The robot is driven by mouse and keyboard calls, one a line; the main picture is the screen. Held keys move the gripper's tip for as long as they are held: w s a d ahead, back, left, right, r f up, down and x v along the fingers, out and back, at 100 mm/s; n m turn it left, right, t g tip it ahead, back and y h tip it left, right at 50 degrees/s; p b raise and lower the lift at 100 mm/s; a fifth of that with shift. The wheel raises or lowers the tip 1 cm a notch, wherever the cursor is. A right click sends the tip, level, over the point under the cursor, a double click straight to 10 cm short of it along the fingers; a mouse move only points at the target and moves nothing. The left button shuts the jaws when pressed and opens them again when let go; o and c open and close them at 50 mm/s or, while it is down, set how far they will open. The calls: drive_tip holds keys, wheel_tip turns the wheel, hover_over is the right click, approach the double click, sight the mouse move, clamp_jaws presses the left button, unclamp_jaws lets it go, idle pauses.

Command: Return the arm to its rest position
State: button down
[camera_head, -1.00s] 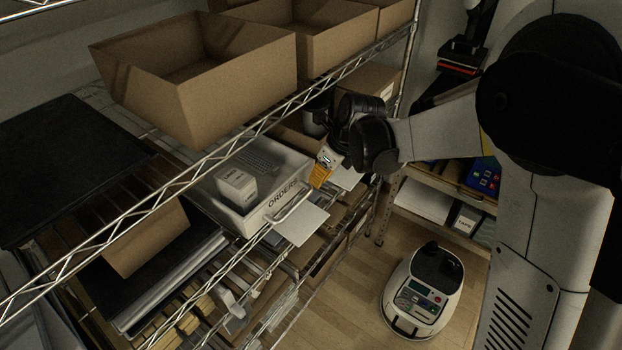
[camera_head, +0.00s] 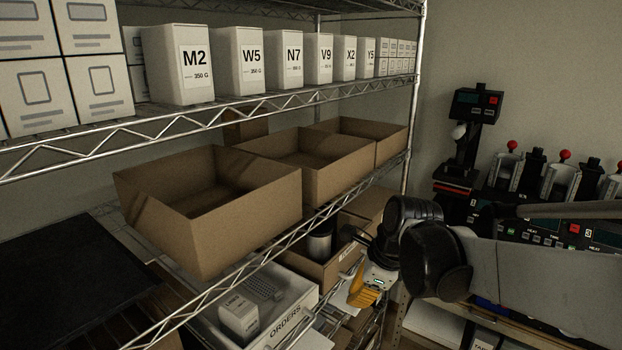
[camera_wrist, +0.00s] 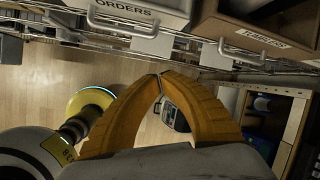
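My gripper (camera_head: 363,294) has yellow fingers and hangs in front of the wire shelving, at the lower middle of the head view. In the wrist view the two curved fingers of my gripper (camera_wrist: 160,76) meet at their tips with nothing between them. My arm reaches in from the right side of the head view, with its dark wrist joints above the fingers. The white ORDERS bin (camera_head: 284,330) lies to the left of my gripper, on the shelf, and its front shows at the top of the wrist view (camera_wrist: 137,20).
Open cardboard boxes (camera_head: 240,213) stand on the shelf above the bin. White labelled boxes (camera_head: 180,66) line the top shelf. A TUMBLERS box (camera_wrist: 252,36) is close to my fingers. Mug presses (camera_head: 562,180) stand at the right. Wooden floor (camera_wrist: 35,90) shows below.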

drive_tip(key=s+d+f+n+t+h+b, duration=0.1)
drive_tip(key=s+d+f+n+b, duration=0.2)
drive_tip(key=s+n, duration=0.5)
drive_tip(key=s+d+f+n+t+h+b, duration=0.1)
drive_tip(key=s+d+f+n+t+b, duration=0.1)
drive_tip(key=s+n, duration=0.7)
drive_tip(key=shift+s+d+f+n+h+b, duration=0.35)
drive_tip(key=shift+d+f+n+b, duration=0.65)
drive_tip(key=shift+d+n, duration=0.9)
drive_tip(key=shift+r, duration=0.15)
